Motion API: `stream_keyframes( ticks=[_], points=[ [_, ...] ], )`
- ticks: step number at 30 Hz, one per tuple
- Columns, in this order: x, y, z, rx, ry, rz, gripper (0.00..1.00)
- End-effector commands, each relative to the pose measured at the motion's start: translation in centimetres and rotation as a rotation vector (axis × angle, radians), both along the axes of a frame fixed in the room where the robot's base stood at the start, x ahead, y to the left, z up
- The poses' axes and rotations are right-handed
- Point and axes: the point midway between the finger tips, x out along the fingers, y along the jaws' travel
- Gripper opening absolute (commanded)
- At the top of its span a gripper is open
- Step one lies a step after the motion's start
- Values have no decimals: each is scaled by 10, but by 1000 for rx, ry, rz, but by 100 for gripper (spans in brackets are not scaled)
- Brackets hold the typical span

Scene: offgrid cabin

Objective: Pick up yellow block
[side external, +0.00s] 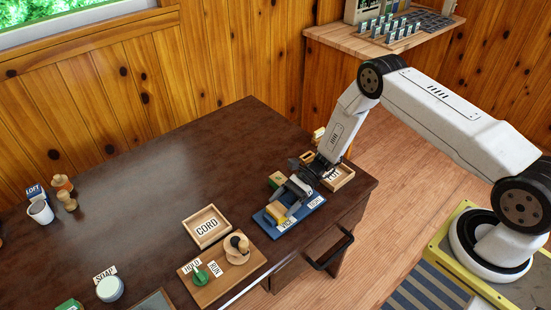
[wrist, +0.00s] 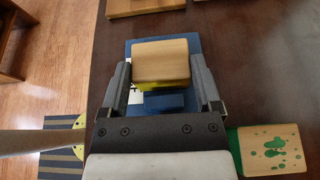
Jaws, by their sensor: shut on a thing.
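The yellow block (wrist: 160,60) has a pale wooden face and a yellow side. In the wrist view it sits between the two fingers of my gripper (wrist: 162,80), which is shut on it. In the side view the yellow block (side external: 279,213) is at the blue base with labels (side external: 308,206) near the table's front edge, with my gripper (side external: 290,197) reaching down to it from the right. Whether the block still touches the base is hard to tell.
A green block with a wooden face (side external: 277,179) stands close by; it also shows in the wrist view (wrist: 270,150). A wooden tray (side external: 340,180) is to the right, a CORD tray (side external: 205,225) to the left. The table's left middle is clear.

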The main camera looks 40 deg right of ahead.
Motion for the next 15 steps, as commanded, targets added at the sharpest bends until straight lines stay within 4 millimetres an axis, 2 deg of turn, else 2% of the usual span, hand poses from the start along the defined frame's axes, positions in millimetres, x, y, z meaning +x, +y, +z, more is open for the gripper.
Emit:
stream_keyframes(
  ticks=[11,15],
  points=[
    [1,0,28,0,-1,0,24],
    [-10,-2,42,0,0,-1,24]
  ],
)
